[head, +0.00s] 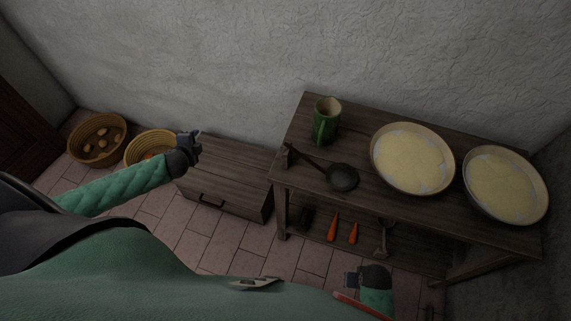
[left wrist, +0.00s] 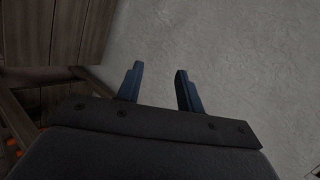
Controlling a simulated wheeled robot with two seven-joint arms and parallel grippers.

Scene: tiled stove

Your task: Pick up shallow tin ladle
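The shallow tin ladle (head: 342,177) lies at the left end of the wooden table in the head view. Its dark round bowl is near the table's front edge, and its handle runs up and left to the table's left edge. My left gripper (head: 197,143) is left of the table, over the wooden chest, apart from the ladle. In the left wrist view its two fingers (left wrist: 160,88) are spread with nothing between them. My right gripper (head: 350,280) is low in front of the table, and its fingers are too small to judge.
A green mug (head: 326,122) stands behind the ladle. Two wide pale-filled bowls (head: 411,160) (head: 505,186) stand to its right. Carrots (head: 333,227) lie on the lower shelf. A wooden chest (head: 232,172) and two baskets (head: 97,140) (head: 150,146) are at left. Tiled floor lies open in front.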

